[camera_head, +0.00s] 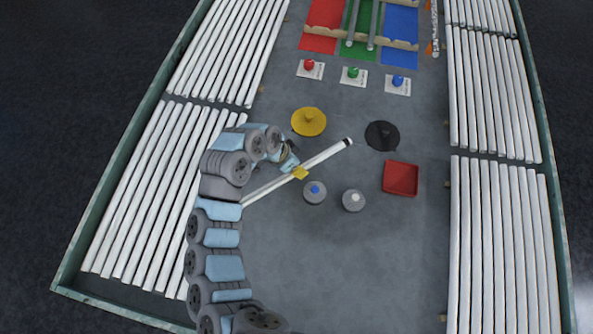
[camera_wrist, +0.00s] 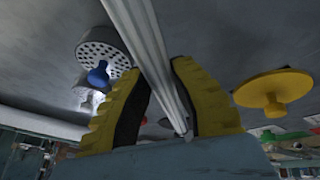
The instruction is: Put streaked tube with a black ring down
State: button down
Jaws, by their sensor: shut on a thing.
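A long pale streaked tube (camera_head: 325,154) with a black ring near its upper right end lies slantwise across the middle of the head view. My gripper (camera_head: 300,172), with yellow fingers, is shut around the tube near its middle. In the wrist view the tube (camera_wrist: 143,32) runs between the two yellow fingers of my gripper (camera_wrist: 158,75). The tube's lower left end reaches beside my arm. Its height above the table cannot be told exactly. Wooden rails (camera_head: 398,44) cross red (camera_head: 318,12), green (camera_head: 352,47) and blue (camera_head: 400,20) panels; two grey tubes (camera_head: 373,25) lie over the green one.
Yellow (camera_head: 309,121) and black (camera_head: 382,135) knobbed discs, grey blue-knobbed (camera_head: 315,191) and white-knobbed (camera_head: 353,201) discs, and a red tray (camera_head: 400,178) surround the tube. Red, green and blue buttons (camera_head: 353,73) stand before the panels. White tubes (camera_head: 500,240) line both sides. The lower middle table is clear.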

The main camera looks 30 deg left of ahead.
jog(key=shift+w+a+f, duration=0.2)
jog(key=shift+a+f, duration=0.2)
jog(key=shift+f, duration=0.2)
jog(key=shift+f+b, duration=0.3)
jog(key=shift+f, duration=1.15)
jog(key=shift+f, duration=0.1)
jog(key=c, duration=1)
grip_release()
jog(key=shift+c, duration=0.2)
jog(key=p+v, duration=0.1)
jog(key=v, duration=1)
jog(key=shift+r, duration=0.35)
jog(key=shift+o, duration=1.4)
jog(key=shift+s+a+r, duration=0.1)
jog(key=shift+a+r, duration=0.1)
jog(key=shift+a, duration=0.05)
